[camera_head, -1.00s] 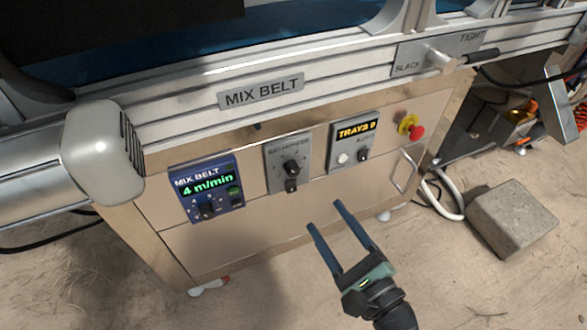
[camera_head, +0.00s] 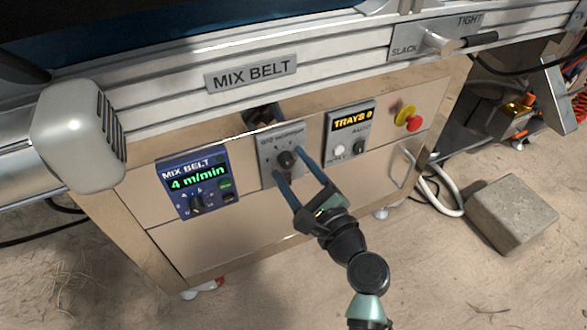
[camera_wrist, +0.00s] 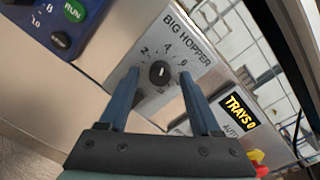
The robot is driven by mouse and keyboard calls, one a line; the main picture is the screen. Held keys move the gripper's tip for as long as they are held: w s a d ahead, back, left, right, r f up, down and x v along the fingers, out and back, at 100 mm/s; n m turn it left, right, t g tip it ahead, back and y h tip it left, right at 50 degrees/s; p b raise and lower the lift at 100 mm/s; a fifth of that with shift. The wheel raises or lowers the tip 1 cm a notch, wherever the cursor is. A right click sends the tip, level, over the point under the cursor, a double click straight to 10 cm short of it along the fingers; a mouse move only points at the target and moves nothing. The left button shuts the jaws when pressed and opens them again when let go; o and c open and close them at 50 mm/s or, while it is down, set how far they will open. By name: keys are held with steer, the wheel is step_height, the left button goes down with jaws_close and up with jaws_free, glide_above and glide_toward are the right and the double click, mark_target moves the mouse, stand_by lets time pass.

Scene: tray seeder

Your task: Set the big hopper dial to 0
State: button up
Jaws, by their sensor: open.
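The big hopper panel (camera_wrist: 185,38) is a grey plate labelled BIG HOPPER, with a round black dial (camera_wrist: 159,74) at its middle. The scale shows 2, 4 and 6; the 0 mark is not visible. A pale pointer line shows on the dial, but I cannot tell exactly which mark it meets. In the head view the dial (camera_head: 287,158) sits between the fingers of my gripper (camera_head: 288,161). My gripper is open, with one finger on each side of the dial; I cannot tell whether they touch it.
The blue MIX BELT panel (camera_head: 198,184), reading 4 m/min, is on the left. The TRAYS panel (camera_head: 350,130) and a red stop button (camera_head: 414,124) are on the right.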

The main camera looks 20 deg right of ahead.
jaws_close()
stand_by(0.4)
steer(key=n, duration=0.5)
steer(key=shift+n, duration=0.3)
steer(key=n, duration=0.2)
steer(key=n+b, duration=0.1)
steer(key=n, duration=0.2)
steer(key=shift+g+h, duration=0.3)
steer(key=n+b, duration=0.2)
steer(key=n, duration=0.3)
steer(key=shift+h, duration=0.3)
steer(key=shift+a+n+b, duration=0.1)
steer(key=shift+n+b, duration=1.1)
steer(key=shift+n, duration=1.3)
steer(key=shift+r, duration=0.1)
